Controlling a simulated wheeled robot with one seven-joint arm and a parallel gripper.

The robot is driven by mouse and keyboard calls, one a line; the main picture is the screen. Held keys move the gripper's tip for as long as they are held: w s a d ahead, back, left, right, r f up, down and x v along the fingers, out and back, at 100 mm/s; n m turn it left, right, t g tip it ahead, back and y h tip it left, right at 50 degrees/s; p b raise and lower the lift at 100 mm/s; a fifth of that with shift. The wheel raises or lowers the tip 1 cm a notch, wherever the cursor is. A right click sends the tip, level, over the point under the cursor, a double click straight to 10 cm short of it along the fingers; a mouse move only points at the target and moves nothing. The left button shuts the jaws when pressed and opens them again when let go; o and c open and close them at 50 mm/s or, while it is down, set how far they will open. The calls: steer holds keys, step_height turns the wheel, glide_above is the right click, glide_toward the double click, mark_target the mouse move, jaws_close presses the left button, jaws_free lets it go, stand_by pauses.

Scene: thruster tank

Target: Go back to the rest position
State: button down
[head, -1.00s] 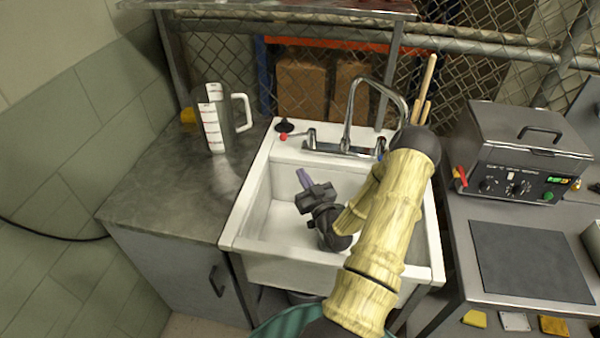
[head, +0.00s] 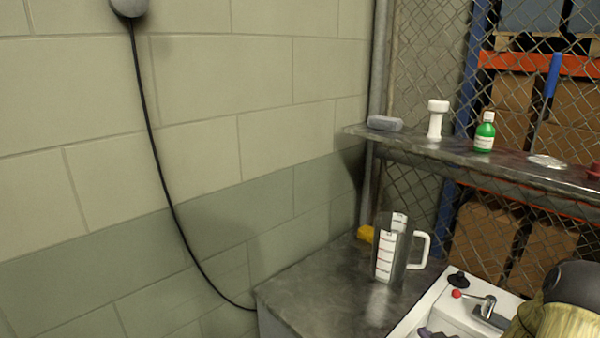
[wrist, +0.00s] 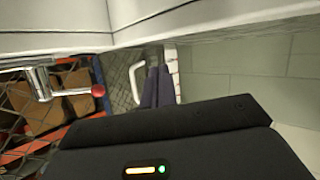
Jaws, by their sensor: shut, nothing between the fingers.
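My gripper shows in the wrist view as two purple fingers (wrist: 157,88) held together, with the dark gripper body below them. Nothing is between them. In the head view only a bit of purple shows at the bottom edge, over the white sink (head: 411,325). My yellow arm link fills the lower right corner there. Most of my arm and gripper is outside the head view. In the wrist view the white sink rim crosses the top of the picture.
A clear measuring pitcher (head: 388,255) with a white handle stands on the grey counter (head: 310,287). A red-knobbed tap lever (head: 480,302) is at the sink. The shelf (head: 440,154) above holds a green bottle (head: 484,133) and a white object (head: 437,120). A block wall closes the left.

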steer(key=s+a+r+m+g+p, duration=0.1)
steer(key=s+a+r+g, duration=0.4)
steer(key=s+a+r, duration=0.2)
steer(key=s+a+r+m+g+h+p, duration=0.1)
steer(key=s+a+r+g+p, duration=0.1)
steer(key=s+a+r+g, duration=0.4)
steer(key=s+a+r, duration=0.1)
steer(key=s+a, duration=0.3)
steer(key=s, duration=0.1)
steer(key=shift+s+a+r+p, duration=0.2)
steer(key=shift+s+a+p, duration=0.1)
steer(key=shift+s+a, duration=0.1)
steer(key=shift+w, duration=0.15)
